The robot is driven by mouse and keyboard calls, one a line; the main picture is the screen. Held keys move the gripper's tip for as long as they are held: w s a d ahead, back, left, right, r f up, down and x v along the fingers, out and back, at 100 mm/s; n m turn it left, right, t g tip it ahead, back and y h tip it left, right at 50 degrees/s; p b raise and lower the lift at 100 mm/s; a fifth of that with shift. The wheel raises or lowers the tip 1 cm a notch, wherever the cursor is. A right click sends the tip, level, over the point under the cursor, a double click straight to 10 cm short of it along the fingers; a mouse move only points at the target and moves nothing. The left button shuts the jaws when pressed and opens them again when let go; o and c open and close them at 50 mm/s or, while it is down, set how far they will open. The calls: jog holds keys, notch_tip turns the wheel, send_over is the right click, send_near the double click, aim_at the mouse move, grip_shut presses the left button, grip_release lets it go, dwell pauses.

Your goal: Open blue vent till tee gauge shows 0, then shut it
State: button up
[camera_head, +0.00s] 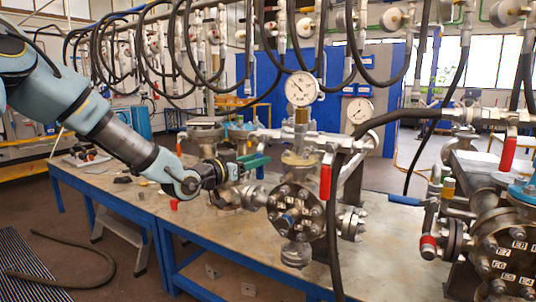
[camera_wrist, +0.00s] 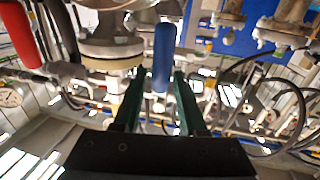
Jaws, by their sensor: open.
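My gripper (camera_head: 262,162) reaches in from the left, beside the middle flanged vessel (camera_head: 296,212). Its green fingers are apart with nothing clamped between them. In the wrist view a blue handle (camera_wrist: 163,58) lines up with the gap between the fingertips (camera_wrist: 157,80); I cannot tell whether it touches them. My gripper largely hides this spot in the head view. A white dial gauge (camera_head: 301,88) stands upright on the fitting above the middle vessel. Its dial shows, but the reading is too small to tell.
A red handle (camera_head: 326,183) hangs right of the middle vessel, near a black hose. Another gauge (camera_head: 360,110) stands behind. A second blue handle (camera_head: 405,200) is at the right vessel (camera_head: 505,245). The blue-framed table (camera_head: 210,240) has bare top left of the vessel.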

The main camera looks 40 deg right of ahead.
jog(key=d, duration=0.2)
jog(key=d+p, duration=0.1)
jog(key=d, duration=0.1)
jog(key=shift+w+d, duration=0.2)
jog(key=shift+d, duration=0.1)
grip_shut()
dwell(1.2)
